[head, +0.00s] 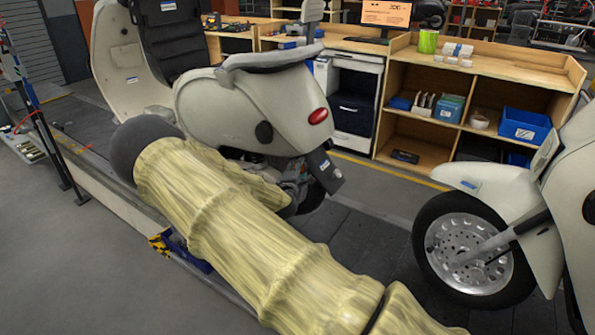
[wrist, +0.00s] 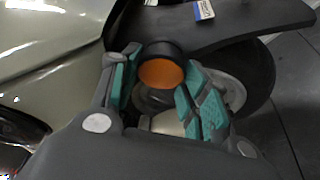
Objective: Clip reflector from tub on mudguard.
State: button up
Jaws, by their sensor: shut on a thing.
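In the wrist view my gripper (wrist: 160,64) has its teal-padded fingers closed on the reflector (wrist: 160,74), an orange disc in a round black housing. The dark mudguard (wrist: 240,26) with a small white-and-blue label is just beyond it. The housing overlaps the mudguard's near edge in the picture; I cannot tell whether they touch. In the head view the mudguard (head: 334,180) hangs at the rear of the cream scooter (head: 250,105), below its red tail light. My sleeved arm hides most of my gripper and the reflector there. I cannot identify the reflector's tub.
A wheel (wrist: 255,85) sits under the mudguard in the wrist view. A second scooter (head: 570,200) stands at the right of the head view. Behind is a wooden shelf bench (head: 480,85) with blue bins (head: 524,126). Dark floor lies between the scooters.

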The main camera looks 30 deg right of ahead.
dwell(0.4)
jog(key=o, duration=1)
jog(key=shift+d, duration=0.1)
jog(key=shift+c, duration=0.2)
jog(key=v, duration=1.2)
jog(key=s+a+f+m+g+y+p, duration=0.1)
jog(key=s+a+f+m+g+y, duration=0.15)
jog(key=s+f, duration=0.75)
jog(key=s+a+f+m+g+y+p, duration=0.1)
jog(key=s+a+f+m+g+y, duration=0.15)
jog(key=s+f, duration=0.8)
jog(key=s+a+f+m+g+y, duration=0.3)
jog(key=s+a, duration=0.6)
jog(key=s, duration=0.3)
jog(key=s+a+f+m+g+y+p, duration=0.1)
jog(key=s+a+f+m+g+y, duration=0.2)
jog(key=s+a, duration=0.6)
jog(key=s+y, duration=0.1)
jog(key=s, duration=0.3)
jog(key=shift+a+g+p, duration=0.15)
jog(key=shift+g+p, duration=0.15)
jog(key=shift+g, duration=0.1)
